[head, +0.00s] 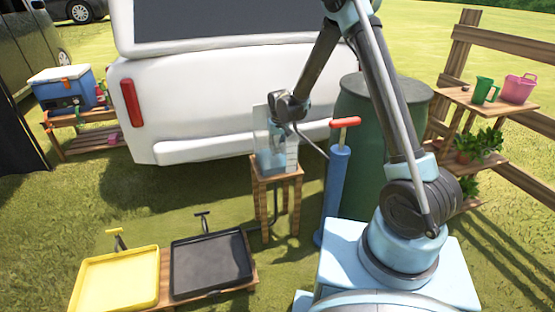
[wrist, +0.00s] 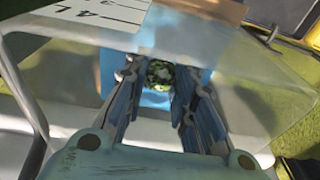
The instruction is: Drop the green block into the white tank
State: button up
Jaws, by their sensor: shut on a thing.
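A clear, box-shaped tank (head: 261,125) with a white scale label stands on a small wooden stool; its label (wrist: 105,12) shows "4L" in the wrist view. My gripper (wrist: 160,80) points down at the tank, and its fingers appear to be within or just over the opening. The fingers are shut on a small mottled green thing (wrist: 159,72), apparently the green block, with light blue beyond it. In the head view my gripper (head: 275,150) overlaps the tank and the green thing cannot be made out. How deep the fingers reach is hard to tell.
A blue pump (head: 336,190) with a red handle and a green barrel (head: 358,120) stand right of the stool. A yellow tray (head: 118,280) and a black tray (head: 210,265) lie front left. A white vehicle (head: 200,105) is behind. A wooden shelf (head: 510,106) stands right.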

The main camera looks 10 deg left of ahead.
jog(key=shift+f, duration=2.75)
jog(key=shift+f, duration=0.6)
jog(key=o, duration=0.9)
jog(key=shift+o, duration=0.2)
notch_tip(320, 180, up, 13)
jog(key=s, duration=0.1)
jog(key=shift+s+d, duration=0.15)
jog(key=shift+d, duration=0.25)
jog(key=shift+r, duration=0.1)
